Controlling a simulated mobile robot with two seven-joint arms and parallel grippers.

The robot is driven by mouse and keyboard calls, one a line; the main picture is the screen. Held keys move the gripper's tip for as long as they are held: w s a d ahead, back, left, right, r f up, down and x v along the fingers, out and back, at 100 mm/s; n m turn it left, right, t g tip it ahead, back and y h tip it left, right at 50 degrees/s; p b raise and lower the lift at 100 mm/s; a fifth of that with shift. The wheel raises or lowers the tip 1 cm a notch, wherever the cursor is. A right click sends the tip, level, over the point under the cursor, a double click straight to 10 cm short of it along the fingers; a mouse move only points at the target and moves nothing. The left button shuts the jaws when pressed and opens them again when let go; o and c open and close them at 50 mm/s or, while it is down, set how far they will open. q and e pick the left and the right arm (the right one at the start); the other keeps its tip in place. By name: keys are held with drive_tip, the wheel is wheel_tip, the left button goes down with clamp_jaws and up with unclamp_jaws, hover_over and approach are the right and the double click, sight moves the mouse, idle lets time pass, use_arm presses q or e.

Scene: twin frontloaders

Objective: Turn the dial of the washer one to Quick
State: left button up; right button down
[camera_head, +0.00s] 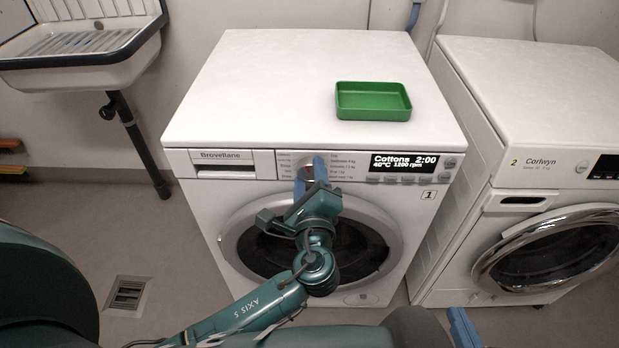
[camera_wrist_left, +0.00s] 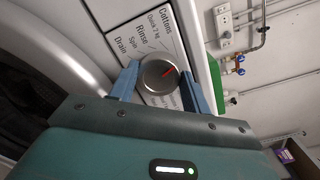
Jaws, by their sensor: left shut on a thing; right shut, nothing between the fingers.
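Washer one (camera_head: 300,80) is white, with the label "1" at the right of its front panel. Its display (camera_head: 404,163) reads Cottons 2:00, 40°C, 1200 rpm. The round silver dial (camera_wrist_left: 160,76) is clear in the left wrist view; its red mark points up and right, towards the printed word Cottons. Drain, Spin, Rinse and Quick are printed around the dial's left and upper side. My left gripper (camera_head: 311,175) is shut on the dial, one blue finger on each side, partly hiding it in the head view. My right gripper (camera_head: 463,328) shows only partly at the bottom edge, shut and empty.
A green tray (camera_head: 373,101) sits on top of washer one. A second washer (camera_head: 540,130), labelled 2, stands close by on the right. A sink (camera_head: 80,42) hangs on the left wall, with open floor below. A floor drain (camera_head: 128,293) lies at lower left.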

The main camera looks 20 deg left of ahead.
use_arm(q)
drive_tip(key=shift+a+n+b, duration=0.1)
drive_tip(key=shift+n+b, duration=0.25)
drive_tip(key=shift+n, duration=1.55)
drive_tip(key=shift+n+b, duration=0.3)
drive_tip(key=shift+b, duration=0.05)
use_arm(e)
drive_tip(key=shift+a+f+n, duration=0.2)
drive_tip(key=shift+f+n, duration=0.1)
drive_tip(key=shift+f, duration=0.35)
use_arm(q)
drive_tip(key=o, duration=1)
drive_tip(key=shift+c, duration=0.2)
use_arm(e)
drive_tip(key=shift+w+r, duration=0.1)
